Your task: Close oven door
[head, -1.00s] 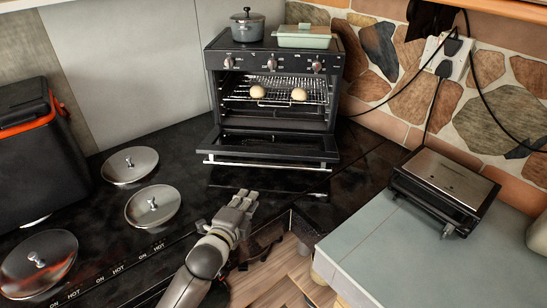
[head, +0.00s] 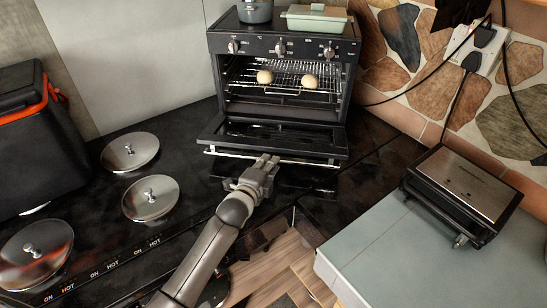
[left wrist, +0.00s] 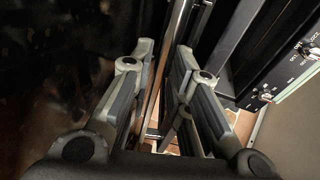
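The small black oven (head: 234,93) stands at the back of the black counter with its front facing me. Its door (head: 275,134) is folded down and open, with a silver handle bar (head: 315,161) along its outer edge. My left gripper (head: 267,163) is at the handle, near the middle of the bar. In the left wrist view the two fingers (left wrist: 166,55) are apart. A long metal bar (left wrist: 178,35) shows between them; I cannot tell whether they touch it. My right gripper is not in view.
Two round pale items (head: 265,77) sit on the oven's wire rack. A pot (head: 255,11) and a green dish (head: 315,20) stand on top. Metal lids (head: 150,200) lie at left. A grill (head: 463,190) stands on the right counter.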

